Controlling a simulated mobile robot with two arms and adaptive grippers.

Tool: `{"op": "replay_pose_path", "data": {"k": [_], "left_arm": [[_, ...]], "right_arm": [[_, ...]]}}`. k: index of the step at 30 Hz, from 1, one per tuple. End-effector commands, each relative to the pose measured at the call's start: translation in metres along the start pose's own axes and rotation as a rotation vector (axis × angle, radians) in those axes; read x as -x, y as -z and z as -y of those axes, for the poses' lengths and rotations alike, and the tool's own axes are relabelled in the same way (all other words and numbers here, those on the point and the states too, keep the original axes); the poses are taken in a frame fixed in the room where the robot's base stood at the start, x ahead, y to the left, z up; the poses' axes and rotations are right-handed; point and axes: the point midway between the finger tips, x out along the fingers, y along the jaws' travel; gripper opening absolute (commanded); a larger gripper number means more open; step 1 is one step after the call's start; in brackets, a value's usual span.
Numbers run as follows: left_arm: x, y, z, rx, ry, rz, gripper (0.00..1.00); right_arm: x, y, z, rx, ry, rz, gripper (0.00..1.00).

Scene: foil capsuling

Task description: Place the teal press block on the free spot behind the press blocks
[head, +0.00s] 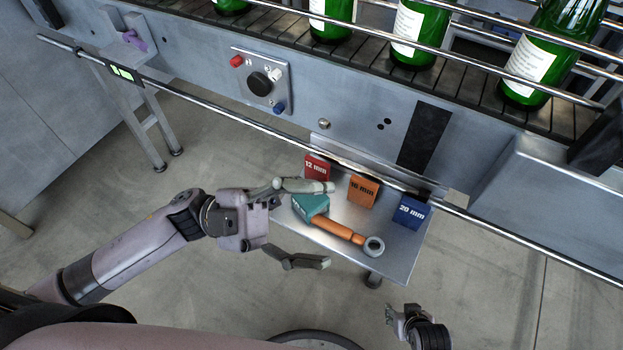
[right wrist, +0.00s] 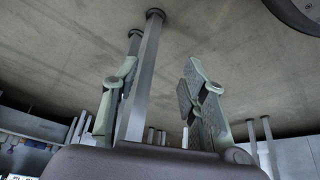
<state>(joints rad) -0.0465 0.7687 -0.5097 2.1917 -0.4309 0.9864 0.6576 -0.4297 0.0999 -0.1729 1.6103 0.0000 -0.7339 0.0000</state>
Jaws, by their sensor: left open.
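The teal press block (head: 311,206) lies on a small metal shelf (head: 396,262), its label partly hidden. My left gripper (head: 329,225) is open and empty at the shelf's left side. Its upper finger passes over the far edge of the teal block; its lower finger is nearer, off the shelf's front left edge. Red 12 mm (head: 317,168), orange 16 mm (head: 362,190) and blue 20 mm (head: 411,211) press blocks stand in a row toward the back. The strip behind them is partly hidden by the rail. My right gripper (right wrist: 160,65) is open and empty, away from the blocks.
An orange-handled tool with a grey ring end (head: 340,230) lies beside the teal block. A long metal rail (head: 232,108) runs above the shelf's back edge. The conveyor (head: 470,98) behind carries green bottles (head: 421,32). A control panel (head: 262,80) is on its side.

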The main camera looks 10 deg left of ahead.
Motion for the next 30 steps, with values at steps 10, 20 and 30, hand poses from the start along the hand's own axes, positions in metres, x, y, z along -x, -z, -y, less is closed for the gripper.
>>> {"op": "replay_pose_path", "data": {"k": [10,20,30], "left_arm": [[-0.017,-0.047,-0.051,0.11,-0.877,0.346,0.6],[0.057,-0.112,0.045,0.139,-1.262,1.288,0.6],[0.086,-0.124,0.097,0.107,-1.212,1.671,0.6]], "right_arm": [[0.014,-0.097,0.001,0.006,0.004,0.17,0.4],[0.058,-0.194,0.0,0.013,0.006,0.307,0.4],[0.074,-0.224,-0.001,0.015,0.006,0.345,0.4]]}}
